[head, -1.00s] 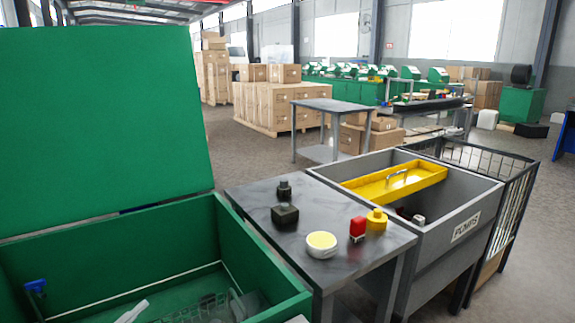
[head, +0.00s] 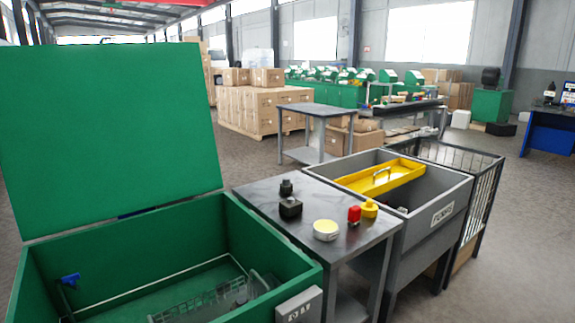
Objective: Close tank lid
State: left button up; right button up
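The green tank (head: 255,240) stands at the lower left of the head view. Its large green lid (head: 110,135) is raised, standing nearly upright along the back edge. The tank's inside is visible, with a wire basket (head: 210,298) and a small blue-handled item (head: 70,279) at the left wall. A grey box (head: 298,305) is fixed on the tank's front right corner. Neither of my grippers shows in the head view.
A grey table (head: 345,238) right of the tank holds dark bottles (head: 290,207), a round yellow-topped tub (head: 326,229) and a red item (head: 354,214). Beyond is a grey bin (head: 440,190) with a yellow tray (head: 383,177). Open floor (head: 530,240) lies at the right.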

aim_at(91, 133)
jog(key=u, duration=1.55)
jog(key=i+j+u, duration=0.15)
jog(key=j, duration=0.25)
jog(key=j+u, duration=0.15)
jog(key=j, duration=0.25)
jog(key=i+j+u, duration=0.2)
jog(key=j, duration=0.2)
jog(key=i+j+u, duration=0.15)
jog(key=j, duration=0.2)
jog(key=i+j+u, duration=0.2)
jog(key=i+j, duration=0.45)
jog(key=i+z, duration=0.3)
jog(key=i, duration=0.2)
jog(key=i+j+z, duration=0.3)
jog(key=i, duration=0.2)
jog(key=i+l+z, duration=0.1)
jog(key=i+z, duration=0.15)
jog(key=i, duration=0.3)
jog(key=i+z, duration=0.3)
jog(key=i, duration=0.25)
jog(key=i+z, duration=0.15)
jog(key=i, duration=0.45)
jog(key=i+j+z, duration=0.15)
jog(key=i, duration=0.4)
